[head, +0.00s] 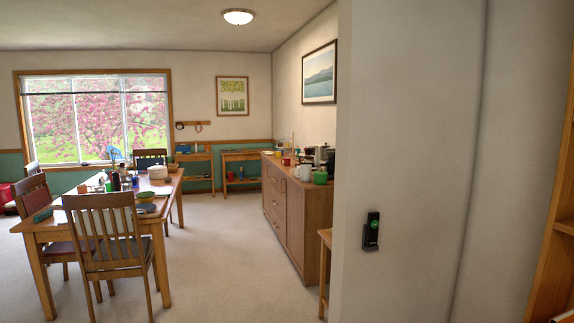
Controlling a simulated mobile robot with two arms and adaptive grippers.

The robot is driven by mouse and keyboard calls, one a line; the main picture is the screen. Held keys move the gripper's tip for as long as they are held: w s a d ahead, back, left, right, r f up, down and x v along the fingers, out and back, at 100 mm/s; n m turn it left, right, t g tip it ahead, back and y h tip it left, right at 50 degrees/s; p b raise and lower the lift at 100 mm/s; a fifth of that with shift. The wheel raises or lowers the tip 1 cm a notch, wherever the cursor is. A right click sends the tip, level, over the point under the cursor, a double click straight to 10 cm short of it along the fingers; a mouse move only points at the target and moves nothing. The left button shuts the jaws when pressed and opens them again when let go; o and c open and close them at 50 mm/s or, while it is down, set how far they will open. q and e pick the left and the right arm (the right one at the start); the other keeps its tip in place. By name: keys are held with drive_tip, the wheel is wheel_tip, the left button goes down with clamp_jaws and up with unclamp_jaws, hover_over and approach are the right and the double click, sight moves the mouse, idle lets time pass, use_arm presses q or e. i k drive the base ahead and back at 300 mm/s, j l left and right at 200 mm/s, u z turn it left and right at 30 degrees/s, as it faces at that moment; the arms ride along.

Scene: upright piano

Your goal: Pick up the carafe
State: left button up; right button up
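I cannot single out a carafe with certainty from this distance. A wooden sideboard (313,205) along the right wall carries a white jug-like vessel (304,172), a green cup (320,178), a red mug (286,161) and a dark appliance (326,155). The dining table (148,218) at the left holds several small items, including dark bottles (116,181) and a white rounded pot (157,172). These are small and partly overlap. Neither of my grippers shows in the head view.
A wall (420,90) with a small black device (371,231) fills the right foreground and hides part of the room. Chairs (110,236) stand around the table. Carpeted floor (222,240) is open between table and sideboard. Low shelves (244,158) stand at the back wall.

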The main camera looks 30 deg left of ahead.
sight(309, 160)
drive_tip(key=i+j+u, duration=0.65)
drive_tip(key=i, duration=0.15)
drive_tip(key=i+j+u, duration=0.15)
drive_tip(key=i+u, duration=0.45)
drive_tip(key=i, duration=2.2)
drive_tip(key=i+j, duration=0.1)
drive_tip(key=i, duration=0.5)
drive_tip(key=i+j+z, duration=0.15)
drive_tip(key=i, duration=0.45)
drive_tip(key=i+j, duration=0.15)
drive_tip(key=i, duration=0.45)
drive_tip(key=z, duration=0.05)
